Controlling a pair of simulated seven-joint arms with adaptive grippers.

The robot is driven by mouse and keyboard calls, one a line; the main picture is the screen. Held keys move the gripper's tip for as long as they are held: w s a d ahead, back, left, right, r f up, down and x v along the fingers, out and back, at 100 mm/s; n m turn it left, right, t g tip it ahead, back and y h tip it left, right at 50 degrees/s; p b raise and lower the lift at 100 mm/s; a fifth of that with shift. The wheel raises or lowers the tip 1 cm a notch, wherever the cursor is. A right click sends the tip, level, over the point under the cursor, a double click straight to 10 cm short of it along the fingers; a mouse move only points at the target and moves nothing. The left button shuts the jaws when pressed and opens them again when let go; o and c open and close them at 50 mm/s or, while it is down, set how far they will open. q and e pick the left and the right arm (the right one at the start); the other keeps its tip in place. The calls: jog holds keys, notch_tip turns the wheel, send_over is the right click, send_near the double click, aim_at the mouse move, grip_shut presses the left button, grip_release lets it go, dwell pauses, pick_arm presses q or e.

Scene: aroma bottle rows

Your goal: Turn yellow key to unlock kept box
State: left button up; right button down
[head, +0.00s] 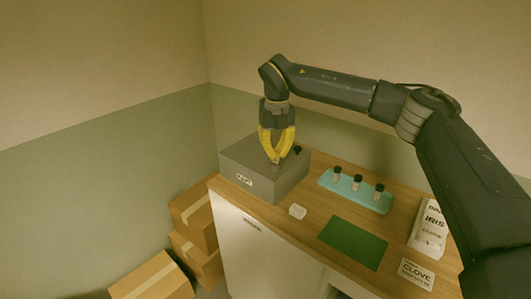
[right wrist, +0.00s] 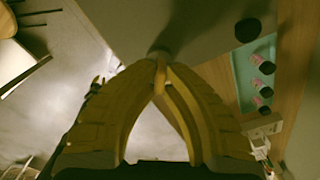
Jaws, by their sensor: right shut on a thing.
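The grey kept box (head: 262,190) stands at the left end of the wooden counter, with a small label on its front. My right gripper (head: 276,156), with yellow fingers, points down at the top of the box. Its fingertips are closed together on the small yellow key (right wrist: 160,72), which shows between them in the right wrist view. The key is at a round metal lock piece on the box top. The fingers hide most of the key, so I cannot tell how far it is turned. My left gripper is out of view.
A dark knob (head: 298,149) sits on the box top. Cardboard boxes (head: 192,212) stand on the floor at left.

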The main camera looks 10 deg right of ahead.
jog(key=m, duration=0.5)
jog(key=shift+m, duration=0.3)
jog(key=m, duration=0.5)
jog(key=c, duration=1.5)
grip_release()
jog(key=shift+r, duration=3.5)
